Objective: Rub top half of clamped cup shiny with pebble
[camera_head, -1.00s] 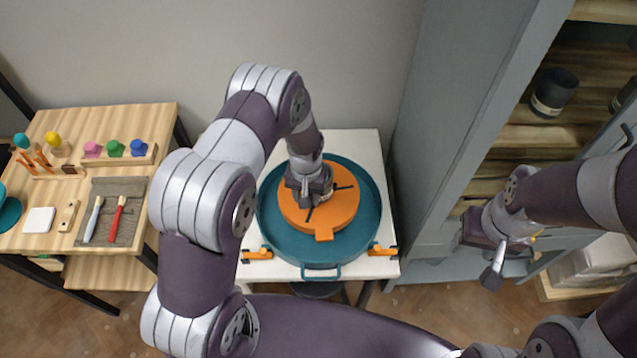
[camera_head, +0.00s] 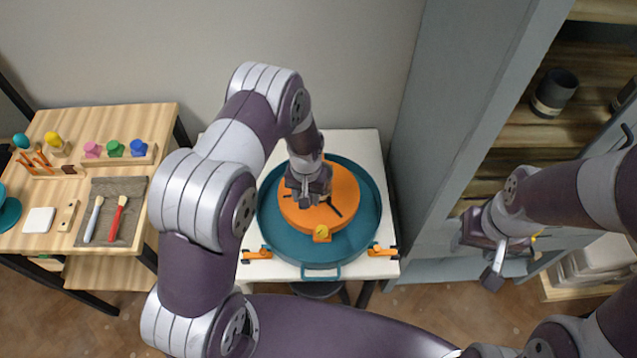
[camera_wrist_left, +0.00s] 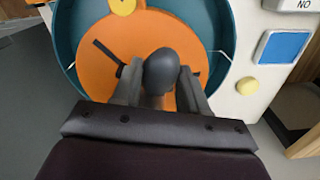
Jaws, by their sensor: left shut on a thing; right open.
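My left gripper (camera_head: 314,198) is over the middle of the orange wheel head (camera_head: 342,180), pointing down. In the left wrist view its fingers are shut on a smooth, dark grey, rounded thing (camera_wrist_left: 161,70), which looks like the pebble. The orange wheel head (camera_wrist_left: 100,75) lies beneath it, with dark clamp strips on its face. I cannot clearly make out the clamped cup; the gripper and the dark thing cover the centre. An orange tab with a yellow disc (camera_head: 322,233) is at the wheel's front edge. My right gripper (camera_head: 488,268) is open and empty, out to the right.
The wheel sits in a teal basin (camera_head: 368,215) on a white table (camera_head: 355,143). A wooden bench (camera_head: 130,118) at left holds brushes (camera_head: 116,219), coloured knobs and a white block. A shelf cabinet at right holds a dark cup (camera_head: 553,92); my right arm is close to it.

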